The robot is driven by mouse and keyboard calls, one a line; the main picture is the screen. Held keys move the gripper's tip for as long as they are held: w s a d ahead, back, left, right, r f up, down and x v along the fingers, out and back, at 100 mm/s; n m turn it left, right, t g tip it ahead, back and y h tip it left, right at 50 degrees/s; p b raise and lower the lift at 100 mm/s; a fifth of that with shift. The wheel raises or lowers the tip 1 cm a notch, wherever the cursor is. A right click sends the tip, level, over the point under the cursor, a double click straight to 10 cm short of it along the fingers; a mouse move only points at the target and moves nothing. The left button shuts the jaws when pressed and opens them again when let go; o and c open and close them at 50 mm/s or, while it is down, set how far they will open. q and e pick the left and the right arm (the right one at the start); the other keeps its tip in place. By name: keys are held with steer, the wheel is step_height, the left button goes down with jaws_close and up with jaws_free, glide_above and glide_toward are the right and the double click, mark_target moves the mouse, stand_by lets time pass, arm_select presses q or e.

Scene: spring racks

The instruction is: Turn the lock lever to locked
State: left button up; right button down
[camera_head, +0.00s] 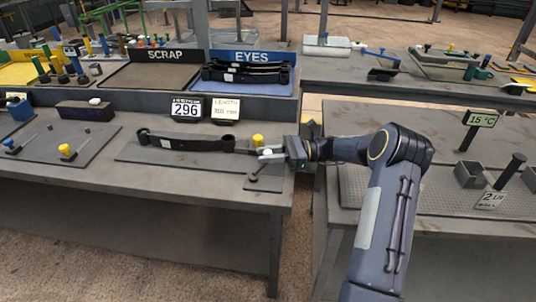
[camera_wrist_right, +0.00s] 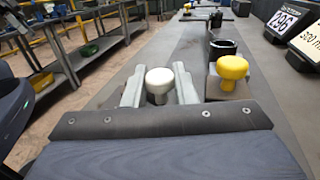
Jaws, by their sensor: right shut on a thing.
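My right gripper (camera_head: 268,154) reaches in from the right over the front table's right end. In the right wrist view its two grey fingers (camera_wrist_right: 160,88) stand on either side of a white round knob (camera_wrist_right: 159,80), closed on it. I take this knob to be the lock lever's handle; the lever's arm is hidden below the fingers. A yellow knob (camera_head: 257,140) stands just beyond the gripper; it also shows on a block to the right in the wrist view (camera_wrist_right: 232,68). A black spring leaf with eye ends (camera_head: 185,142) lies to the left. My left gripper is not in view.
A sign reading 296 (camera_head: 187,108) and a length card (camera_head: 226,109) stand behind the leaf. Behind are the SCRAP tray (camera_head: 150,78) and the EYES tray (camera_head: 285,90) with black leaves. A second table (camera_head: 440,120) stands right. The front table's near edge is clear.

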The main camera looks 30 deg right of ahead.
steer(key=shift+r, duration=0.1)
steer(key=c, duration=1.2)
jaws_free()
steer(key=shift+w, duration=0.1)
steer(key=v, duration=0.7)
steer(key=shift+s+d, duration=0.2)
steer(key=shift+d, duration=0.15)
